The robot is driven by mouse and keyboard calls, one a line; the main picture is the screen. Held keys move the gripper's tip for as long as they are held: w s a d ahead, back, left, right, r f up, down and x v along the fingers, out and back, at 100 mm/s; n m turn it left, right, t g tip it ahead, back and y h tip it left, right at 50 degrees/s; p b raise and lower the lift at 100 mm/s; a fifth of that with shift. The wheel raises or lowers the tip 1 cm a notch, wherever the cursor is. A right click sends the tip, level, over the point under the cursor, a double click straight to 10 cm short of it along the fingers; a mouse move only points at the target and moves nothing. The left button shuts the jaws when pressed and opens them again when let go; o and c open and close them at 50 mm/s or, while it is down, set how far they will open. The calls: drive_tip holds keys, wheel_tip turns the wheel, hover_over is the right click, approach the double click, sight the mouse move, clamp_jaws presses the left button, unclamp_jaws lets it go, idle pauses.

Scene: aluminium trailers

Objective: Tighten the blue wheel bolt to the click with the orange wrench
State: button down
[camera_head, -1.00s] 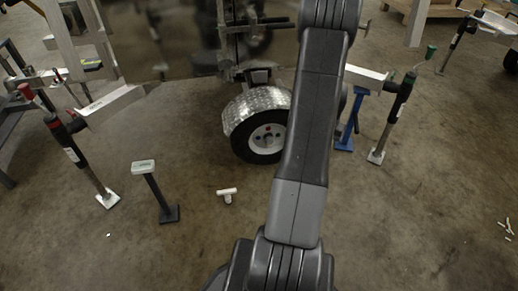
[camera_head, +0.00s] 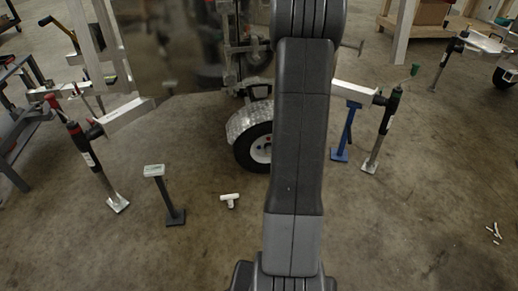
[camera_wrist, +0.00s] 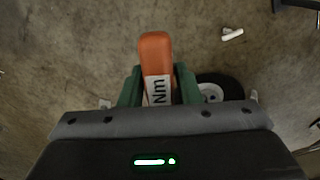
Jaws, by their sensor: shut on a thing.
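My gripper (camera_wrist: 158,78) shows in the wrist view with its green fingers shut on the orange wrench (camera_wrist: 155,50). The wrench has an orange end and a white label reading "Nm"; its other end is hidden behind the gripper body. The trailer wheel (camera_head: 246,153) has a black tyre and a white rim. It is partly hidden behind my arm in the head view, and partly behind the gripper in the wrist view (camera_wrist: 231,86). I cannot make out the blue bolt in either view. The gripper and wrench are hidden in the head view.
A silver fender (camera_head: 246,119) covers the wheel's top. A white T-shaped piece (camera_head: 229,199) lies on the floor. A dark stand (camera_head: 168,190) and jack legs (camera_head: 104,175) are at left; a blue stand (camera_head: 347,133) and another jack (camera_head: 383,125) at right.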

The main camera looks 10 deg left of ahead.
drive_tip(key=shift+r, duration=0.1)
drive_tip(key=r+p, duration=0.1)
drive_tip(key=p, duration=0.2)
drive_tip(key=r+p, duration=0.2)
drive_tip(key=p, duration=0.2)
drive_tip(key=shift+s+r, duration=0.1)
drive_tip(key=shift+s, duration=0.2)
drive_tip(key=r+p, duration=0.1)
drive_tip(key=p, duration=0.3)
drive_tip(key=s+r+p, duration=0.1)
drive_tip(key=r+p, duration=0.1)
drive_tip(key=p, duration=0.2)
drive_tip(key=shift+s, duration=0.1)
drive_tip(key=p, duration=0.3)
drive_tip(key=shift+s+r, duration=0.35)
drive_tip(key=shift+f, duration=0.1)
drive_tip(key=shift+w, duration=0.2)
